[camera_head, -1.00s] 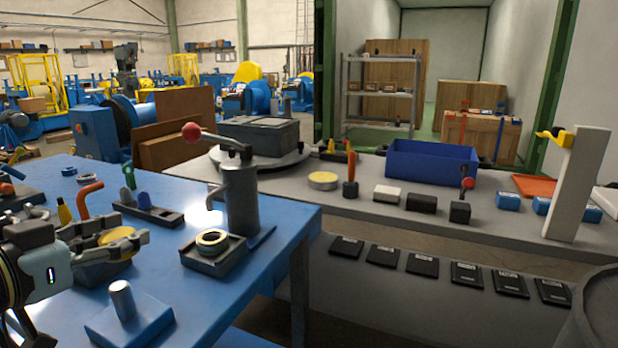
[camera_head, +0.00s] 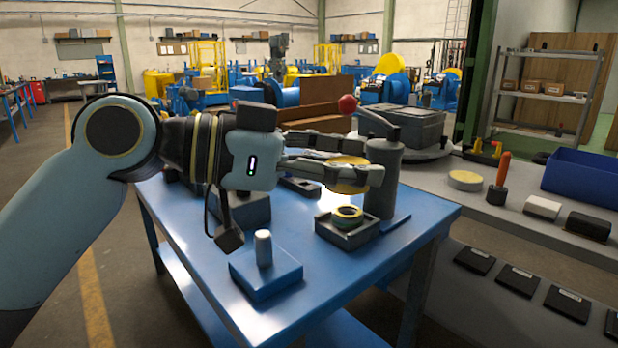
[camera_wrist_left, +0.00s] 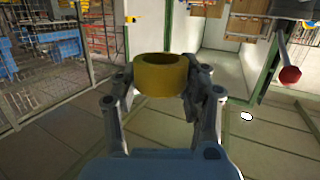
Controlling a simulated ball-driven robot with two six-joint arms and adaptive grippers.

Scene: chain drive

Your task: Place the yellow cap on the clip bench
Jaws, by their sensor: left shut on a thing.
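The yellow cap (camera_head: 350,187) is between the fingers of my left gripper (camera_head: 364,166), partly hidden by them in the head view. In the left wrist view the cap (camera_wrist_left: 160,76) is a hollow yellow ring, gripped from both sides, its open end up. The gripper is shut on it and holds it above the blue table (camera_head: 300,316), in front of the grey press-like post (camera_head: 383,188). Nothing in view is clearly labelled as the clip bench; a grey bench (camera_head: 520,218) stands to the right. My right gripper is not in view.
The post's lever has a red knob (camera_head: 347,104) close by the fingers. A dark tray with a yellow-green ring (camera_head: 347,216) and a blue block with a grey peg (camera_head: 264,270) stand on the table. The grey bench carries a pale yellow disc (camera_head: 465,180) and a blue bin (camera_head: 583,182).

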